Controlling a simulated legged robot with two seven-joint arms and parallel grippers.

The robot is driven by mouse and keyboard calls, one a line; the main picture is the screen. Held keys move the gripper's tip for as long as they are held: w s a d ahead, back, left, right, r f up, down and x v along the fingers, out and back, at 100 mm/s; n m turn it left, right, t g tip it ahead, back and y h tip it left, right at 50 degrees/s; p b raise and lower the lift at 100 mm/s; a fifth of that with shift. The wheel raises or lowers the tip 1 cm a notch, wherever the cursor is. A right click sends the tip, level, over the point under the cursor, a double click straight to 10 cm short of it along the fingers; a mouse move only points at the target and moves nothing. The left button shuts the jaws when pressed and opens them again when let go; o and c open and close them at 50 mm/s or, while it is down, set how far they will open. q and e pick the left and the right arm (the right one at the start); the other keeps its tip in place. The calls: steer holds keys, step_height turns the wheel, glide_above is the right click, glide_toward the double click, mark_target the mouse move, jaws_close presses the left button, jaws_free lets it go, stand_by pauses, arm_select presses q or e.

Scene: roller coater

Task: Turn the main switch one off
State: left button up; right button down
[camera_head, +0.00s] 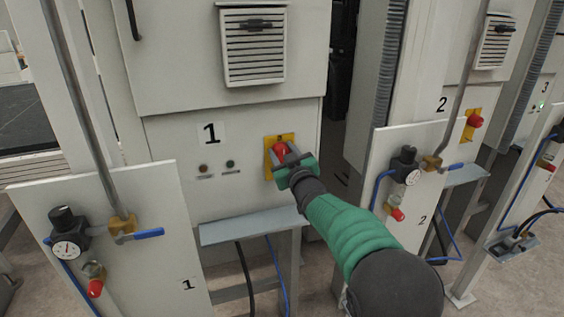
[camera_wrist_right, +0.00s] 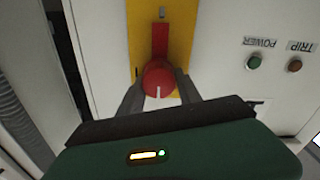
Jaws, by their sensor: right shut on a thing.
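The main switch one is a red rotary knob (camera_head: 279,149) on a yellow plate (camera_head: 270,164), set in the cabinet marked 1. In the right wrist view the red knob (camera_wrist_right: 158,78) sits between my fingers, with its red bar pointing up that picture along the yellow plate (camera_wrist_right: 178,40). My right gripper (camera_head: 284,156) reaches the knob and is shut on it; in the right wrist view its fingers (camera_wrist_right: 160,92) lie at both sides of the knob. Part of the knob is hidden behind the gripper in the head view. My left gripper is not in view.
Left of the switch are two indicator lamps (camera_head: 230,163), labelled POWER and TRIP in the right wrist view. A narrow ledge (camera_head: 262,226) lies below. Panels with gauges, blue-handled valves and red knobs stand left (camera_head: 100,262) and right (camera_head: 395,150).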

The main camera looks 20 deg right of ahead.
steer(key=c, duration=2.2)
jaws_free()
steer(key=n+b, duration=0.2)
steer(key=n, duration=0.1)
steer(key=shift+f+b, duration=0.35)
steer(key=shift+f, duration=0.05)
steer(key=shift+n+b, duration=0.3)
steer(key=shift+n, duration=0.4)
steer(key=shift+r, duration=0.1)
steer(key=c, duration=0.8)
jaws_free()
steer(key=shift+s, duration=0.1)
